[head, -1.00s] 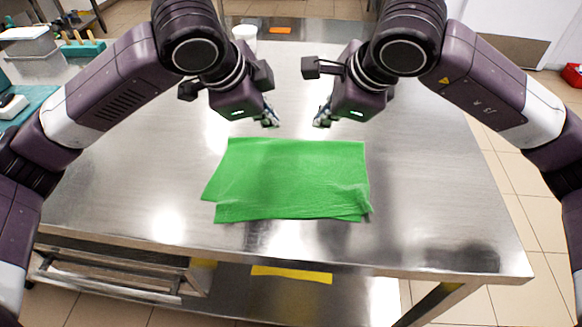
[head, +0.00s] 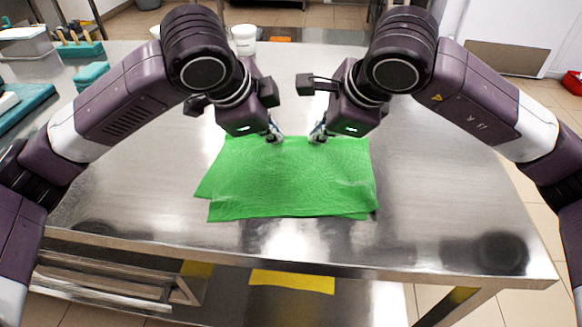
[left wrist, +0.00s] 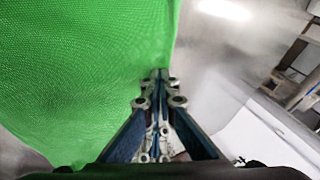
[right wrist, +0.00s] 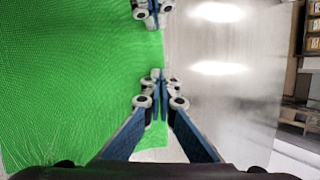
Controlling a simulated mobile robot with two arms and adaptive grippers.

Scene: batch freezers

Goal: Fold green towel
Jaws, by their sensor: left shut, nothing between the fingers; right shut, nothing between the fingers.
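The green towel (head: 290,180) lies in layers on the steel table, with a lower layer showing at its left and near edges and small wrinkles at the right. My left gripper (head: 275,137) is shut and empty at the towel's far edge. My right gripper (head: 318,136) is shut and empty a little to its right, at the same edge. In the left wrist view the closed fingertips (left wrist: 160,76) are over the towel's edge. In the right wrist view the closed fingertips (right wrist: 157,76) are also at the edge. I cannot tell whether either touches the cloth.
The steel table (head: 430,200) is clear to the right and in front of the towel. A white cup (head: 244,40) stands at the back. Teal items (head: 90,73) and a cutting board (head: 20,108) lie at the left. A yellow cloth (head: 292,281) is on the lower shelf.

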